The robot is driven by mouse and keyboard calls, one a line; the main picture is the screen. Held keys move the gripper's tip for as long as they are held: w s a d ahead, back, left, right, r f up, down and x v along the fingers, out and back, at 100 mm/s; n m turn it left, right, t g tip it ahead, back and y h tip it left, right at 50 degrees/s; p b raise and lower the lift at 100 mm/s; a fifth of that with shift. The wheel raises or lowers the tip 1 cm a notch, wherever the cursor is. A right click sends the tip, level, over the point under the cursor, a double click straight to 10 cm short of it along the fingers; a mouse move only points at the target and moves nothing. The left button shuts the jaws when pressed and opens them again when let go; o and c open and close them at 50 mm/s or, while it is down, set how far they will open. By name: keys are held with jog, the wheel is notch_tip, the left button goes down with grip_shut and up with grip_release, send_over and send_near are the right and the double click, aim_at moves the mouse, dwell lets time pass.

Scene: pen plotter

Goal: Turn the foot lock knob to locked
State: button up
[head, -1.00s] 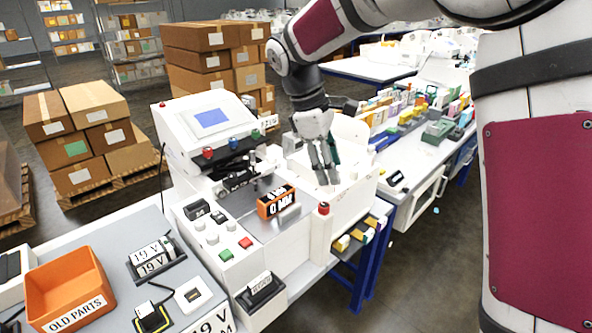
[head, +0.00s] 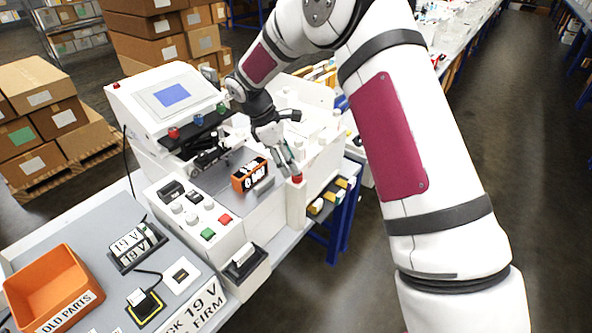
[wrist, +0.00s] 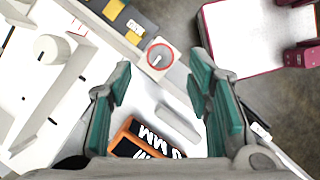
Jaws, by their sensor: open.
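A round knob with a red side (head: 297,179) stands on the white front corner post of the plotter. In the wrist view this red-rimmed knob (wrist: 153,64) shows from above, with a pale mark on its top; I cannot read any label naming it as the foot lock. My gripper (head: 288,168) is just above and beside the knob in the head view. In the wrist view my gripper (wrist: 160,82) is open, its two green-padded fingers wide apart, with the knob ahead between them. Nothing is held, and I see no contact.
An orange-framed "MM" block (head: 251,175) sits on the plotter bed left of my gripper; it also shows in the wrist view (wrist: 125,138). A white cylinder (wrist: 52,49) stands on the white deck. Red and green buttons (head: 224,219) are at the front left. Aisle floor is clear at right.

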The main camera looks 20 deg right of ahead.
aim_at(297, 177)
jog(key=shift+p+x, duration=0.45)
jog(key=shift+x, duration=1.75)
jog(key=shift+s, duration=0.1)
grip_shut()
